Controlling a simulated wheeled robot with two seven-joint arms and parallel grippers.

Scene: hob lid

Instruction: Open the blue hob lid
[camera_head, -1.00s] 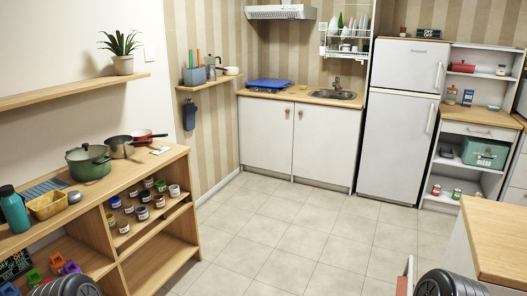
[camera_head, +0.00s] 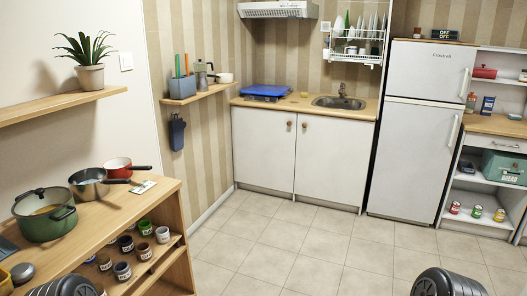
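The blue hob lid (camera_head: 266,90) lies flat, closed over the hob, at the left end of the wooden counter (camera_head: 300,103) against the striped back wall. The hob under it is mostly hidden; a thin edge shows below the lid. Neither of my grippers is in view. Only dark rounded parts of my arms show at the bottom left and bottom right, far from the lid.
The tiled floor (camera_head: 285,245) is clear up to the white cabinet (camera_head: 262,150). A wooden shelf unit (camera_head: 160,205) with pots stands at the left. A small wall shelf (camera_head: 200,94) sits left of the counter. The fridge (camera_head: 415,140) stands at the right.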

